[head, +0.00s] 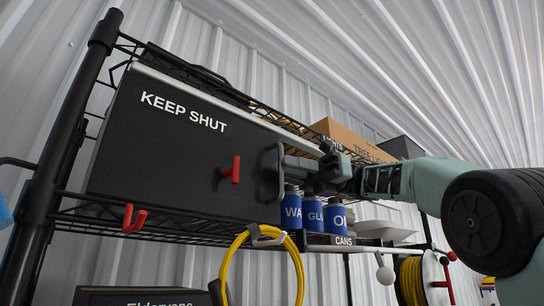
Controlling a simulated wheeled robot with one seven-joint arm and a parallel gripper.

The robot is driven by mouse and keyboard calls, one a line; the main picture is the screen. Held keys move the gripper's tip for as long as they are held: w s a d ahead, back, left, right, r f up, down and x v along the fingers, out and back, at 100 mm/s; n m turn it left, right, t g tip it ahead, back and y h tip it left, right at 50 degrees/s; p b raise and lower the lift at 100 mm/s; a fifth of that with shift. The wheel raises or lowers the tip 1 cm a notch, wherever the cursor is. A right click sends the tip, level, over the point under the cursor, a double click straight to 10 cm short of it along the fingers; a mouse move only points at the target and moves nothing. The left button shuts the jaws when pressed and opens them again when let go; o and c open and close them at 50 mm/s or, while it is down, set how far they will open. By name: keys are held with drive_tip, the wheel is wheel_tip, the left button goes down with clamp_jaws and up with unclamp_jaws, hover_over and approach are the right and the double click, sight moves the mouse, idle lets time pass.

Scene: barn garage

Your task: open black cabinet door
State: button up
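The black cabinet door (165,165) marked "KEEP SHUT" stands on a wire shelf and shows as a flat panel that looks closed. A red T-shaped knob (232,172) is on its right half. A black upright handle (270,178) stands out near the door's right edge. My gripper (287,161) reaches in from the right, with its dark fingers at or right beside this handle. Whether the fingers touch or enclose the handle is hidden by overlap and dark colours.
Blue-labelled cans (315,213) stand just below my gripper. A cardboard box (345,138) is behind it. A yellow cable loop (263,240) hangs below the shelf, and a red hook (134,219) is at the shelf's front edge. A black post (65,140) stands left of the door.

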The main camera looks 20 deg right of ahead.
sight(272, 161)
drive_tip(key=a, duration=0.3)
drive_tip(key=a+p, duration=0.1)
drive_tip(key=shift+s+a, duration=0.2)
drive_tip(key=shift+s, duration=0.1)
drive_tip(key=shift+c, duration=0.3)
clamp_jaws()
